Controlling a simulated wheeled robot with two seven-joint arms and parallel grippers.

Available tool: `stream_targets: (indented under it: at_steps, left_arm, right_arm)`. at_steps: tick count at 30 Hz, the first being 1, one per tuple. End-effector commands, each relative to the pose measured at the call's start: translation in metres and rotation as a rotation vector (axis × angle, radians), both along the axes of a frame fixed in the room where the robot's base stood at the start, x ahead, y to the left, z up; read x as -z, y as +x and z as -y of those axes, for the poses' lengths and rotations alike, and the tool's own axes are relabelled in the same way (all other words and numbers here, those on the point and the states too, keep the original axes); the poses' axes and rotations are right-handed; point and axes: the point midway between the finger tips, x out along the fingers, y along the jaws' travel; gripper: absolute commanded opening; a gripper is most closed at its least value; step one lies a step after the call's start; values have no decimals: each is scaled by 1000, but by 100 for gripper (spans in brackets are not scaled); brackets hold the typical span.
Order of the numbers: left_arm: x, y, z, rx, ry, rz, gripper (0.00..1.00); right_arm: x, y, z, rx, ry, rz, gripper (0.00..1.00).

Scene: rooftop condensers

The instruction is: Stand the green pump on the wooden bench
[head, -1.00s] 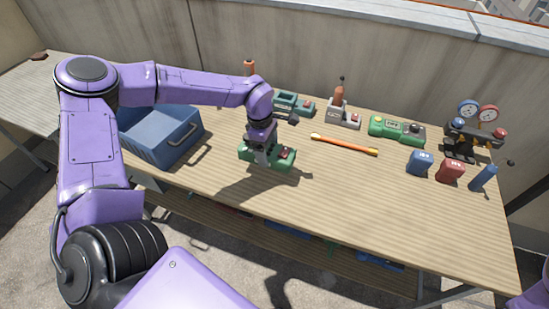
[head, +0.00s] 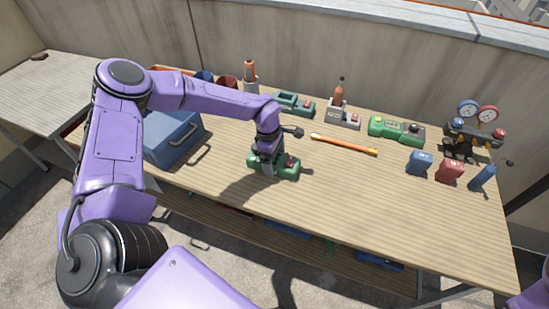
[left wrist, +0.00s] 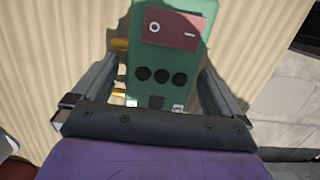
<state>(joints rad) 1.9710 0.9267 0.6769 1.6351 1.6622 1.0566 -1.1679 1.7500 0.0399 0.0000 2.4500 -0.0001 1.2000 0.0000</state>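The green pump (head: 287,168) has a green body with a red switch panel. My left gripper (head: 267,165) is on it from above, over the front middle of the wooden bench (head: 350,200). In the left wrist view the pump (left wrist: 158,62) lies between the two fingers of my left gripper (left wrist: 160,85), with three dark round spots on its top. It looks upright and at or just above the bench top; I cannot tell whether its underside touches. My right gripper is not in view.
An orange rod-like tool (head: 343,144) lies behind and right. Behind stand a teal device (head: 293,104), another green device (head: 395,129) and a gauge set (head: 474,130). The bench front right of the pump is clear.

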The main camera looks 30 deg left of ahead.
Motion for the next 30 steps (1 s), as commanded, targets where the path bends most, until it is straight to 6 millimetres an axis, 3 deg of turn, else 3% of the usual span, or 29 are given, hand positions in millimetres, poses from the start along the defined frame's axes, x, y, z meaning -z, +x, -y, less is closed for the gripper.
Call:
stream_targets:
  at_steps: [7, 15, 21, 30]
  left_arm:
    - [-14, 1, -2, -2, -1, 4, 100]
    - [-81, -1, -12, -3, -2, 6, 100]
    - [-115, -4, -16, 0, 0, 3, 100]
    - [-122, -4, -17, 0, 0, 0, 100]
  right_arm:
    - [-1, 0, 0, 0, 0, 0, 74]
    - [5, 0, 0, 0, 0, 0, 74]
    - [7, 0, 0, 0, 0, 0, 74]
    - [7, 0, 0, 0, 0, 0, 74]
